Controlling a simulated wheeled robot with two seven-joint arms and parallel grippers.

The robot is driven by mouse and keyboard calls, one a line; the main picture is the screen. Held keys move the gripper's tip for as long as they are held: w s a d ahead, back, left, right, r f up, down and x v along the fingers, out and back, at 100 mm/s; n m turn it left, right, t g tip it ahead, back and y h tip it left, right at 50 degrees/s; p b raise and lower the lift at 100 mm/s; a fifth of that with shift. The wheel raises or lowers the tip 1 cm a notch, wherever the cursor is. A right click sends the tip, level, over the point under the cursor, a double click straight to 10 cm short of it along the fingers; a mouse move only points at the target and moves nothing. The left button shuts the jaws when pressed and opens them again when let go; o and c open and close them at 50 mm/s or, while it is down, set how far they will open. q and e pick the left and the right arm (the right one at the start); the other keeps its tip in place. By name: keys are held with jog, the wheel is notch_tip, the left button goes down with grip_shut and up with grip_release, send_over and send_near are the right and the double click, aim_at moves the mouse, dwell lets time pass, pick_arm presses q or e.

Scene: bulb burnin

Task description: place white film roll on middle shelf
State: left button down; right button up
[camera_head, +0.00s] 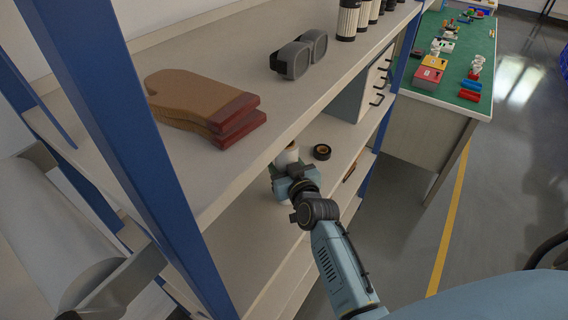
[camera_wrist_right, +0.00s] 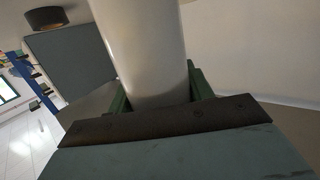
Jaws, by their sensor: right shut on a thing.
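The white film roll (camera_wrist_right: 145,45) stands between the jaws of my right gripper in the right wrist view. My right gripper (camera_wrist_right: 155,98) is shut on it; the green finger pads show at both sides of the roll. In the head view my right gripper (camera_head: 287,172) reaches in over the middle shelf (camera_head: 325,135), with the white roll (camera_head: 287,156) showing just beyond it. My left gripper is not in view.
Blue posts (camera_head: 125,120) and a drawer cabinet (camera_head: 355,95) bound the space.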

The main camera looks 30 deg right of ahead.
jog(key=o, duration=1.3)
jog(key=shift+f, duration=0.15)
jog(key=s+a+r, duration=0.1)
jog(key=s+r, duration=0.1)
jog(key=s, duration=0.9)
jog(key=shift+s, duration=0.4)
